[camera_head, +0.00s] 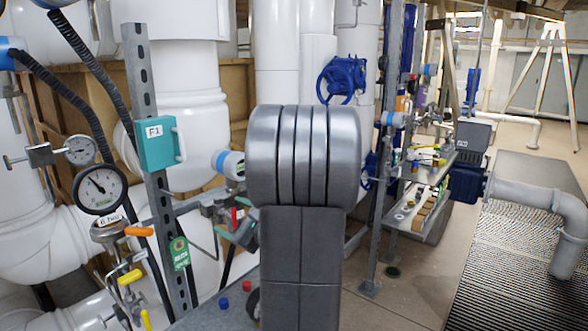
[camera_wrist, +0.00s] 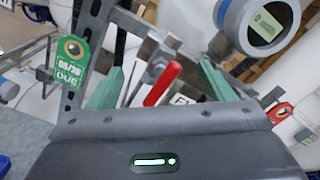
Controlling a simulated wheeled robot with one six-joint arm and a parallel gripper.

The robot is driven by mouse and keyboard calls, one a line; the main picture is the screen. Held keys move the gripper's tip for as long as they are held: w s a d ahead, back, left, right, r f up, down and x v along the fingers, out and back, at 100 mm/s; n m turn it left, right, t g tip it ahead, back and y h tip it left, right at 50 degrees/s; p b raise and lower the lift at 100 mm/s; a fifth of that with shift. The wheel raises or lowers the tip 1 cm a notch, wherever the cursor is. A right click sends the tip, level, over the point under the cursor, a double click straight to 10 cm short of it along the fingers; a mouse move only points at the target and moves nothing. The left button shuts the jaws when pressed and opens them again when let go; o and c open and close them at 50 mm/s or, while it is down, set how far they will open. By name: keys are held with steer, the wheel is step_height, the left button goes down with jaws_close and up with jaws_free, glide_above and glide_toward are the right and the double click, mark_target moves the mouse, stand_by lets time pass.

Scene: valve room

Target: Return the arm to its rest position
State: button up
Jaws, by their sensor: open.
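My arm (camera_head: 304,200) stands upright in the middle of the head view, its grey links hiding what lies behind. My gripper (camera_wrist: 161,70) shows in the wrist view with two green fingers spread apart. A red lever handle (camera_wrist: 163,83) shows between the fingers in the picture; I cannot tell whether they touch it. In the head view my gripper (camera_head: 243,230) is small and partly hidden at the left of my arm, near the pipe fittings.
A metal post (camera_head: 150,150) carries a teal box (camera_head: 157,143) and a green tag (camera_head: 180,253). A pressure gauge (camera_head: 100,188) and hoses are at the left. A shelf (camera_head: 425,190) stands at the right. Open floor (camera_head: 410,285) lies to the right of my arm.

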steer(key=shift+w+d+r+m+p, duration=0.15)
steer(key=shift+m+p, duration=1)
steer(key=shift+p, duration=0.8)
steer(key=shift+s+a+r+m+p, duration=0.1)
steer(key=shift+m+p, duration=1.05)
steer(key=shift+p, duration=0.75)
steer(key=shift+f+m+p, duration=0.1)
steer(key=shift+m+p, duration=0.4)
steer(key=shift+p, duration=0.3)
steer(key=shift+f, duration=0.15)
